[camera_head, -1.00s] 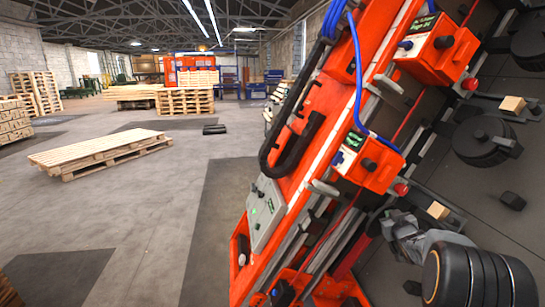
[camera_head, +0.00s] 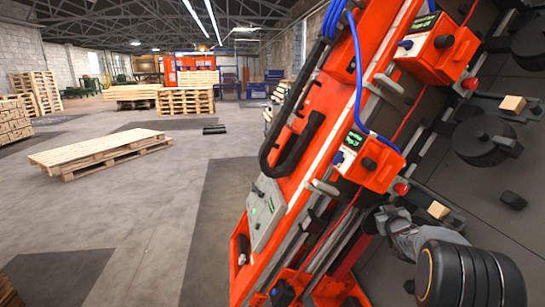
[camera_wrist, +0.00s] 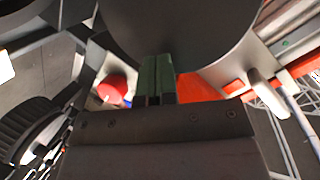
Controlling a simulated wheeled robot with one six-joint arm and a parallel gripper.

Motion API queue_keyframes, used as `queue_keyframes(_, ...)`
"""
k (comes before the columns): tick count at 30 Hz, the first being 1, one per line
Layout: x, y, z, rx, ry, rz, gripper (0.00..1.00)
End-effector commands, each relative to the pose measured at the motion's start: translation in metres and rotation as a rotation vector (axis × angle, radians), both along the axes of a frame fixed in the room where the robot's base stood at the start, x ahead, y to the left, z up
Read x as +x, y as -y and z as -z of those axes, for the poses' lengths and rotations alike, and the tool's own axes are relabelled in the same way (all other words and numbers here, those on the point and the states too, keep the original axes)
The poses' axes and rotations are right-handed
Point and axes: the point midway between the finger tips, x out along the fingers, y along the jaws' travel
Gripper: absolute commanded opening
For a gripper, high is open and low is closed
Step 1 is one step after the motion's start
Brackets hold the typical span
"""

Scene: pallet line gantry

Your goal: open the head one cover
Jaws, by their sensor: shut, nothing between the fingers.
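Two orange head boxes with small green displays sit on the tilted orange gantry, an upper one (camera_head: 437,52) and a lower one (camera_head: 367,162). I cannot read which is head one. My gripper (camera_head: 385,218) is below the lower box at the lower right, shut and empty. In the wrist view its dark green fingers (camera_wrist: 157,80) are pressed together. Their tips overlap a large dark round part (camera_wrist: 190,25), which may be a cover. I cannot tell whether they touch it. It looks closed over whatever is behind it.
A red button (camera_head: 401,188) sits beside the lower box and a red knob (camera_wrist: 111,89) shows left of my fingers. A grey handle (camera_wrist: 262,86) is to their right. Blue cables (camera_head: 357,75) run along the gantry. Pallets (camera_head: 100,152) lie on the open floor left.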

Motion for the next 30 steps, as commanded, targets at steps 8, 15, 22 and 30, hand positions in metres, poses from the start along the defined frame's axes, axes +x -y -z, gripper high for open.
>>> queue_keyframes(8, 0.012, -0.005, -0.002, -0.001, 0.001, 0.0, 0.0)
queue_keyframes(15, 0.018, -0.008, -0.002, 0.0, 0.001, 0.0, 0.0)
queue_keyframes(22, 0.018, -0.008, -0.002, 0.0, 0.0, 0.0, 0.0)
queue_keyframes(30, 0.021, -0.009, -0.002, 0.0, 0.0, 0.0, 0.0)
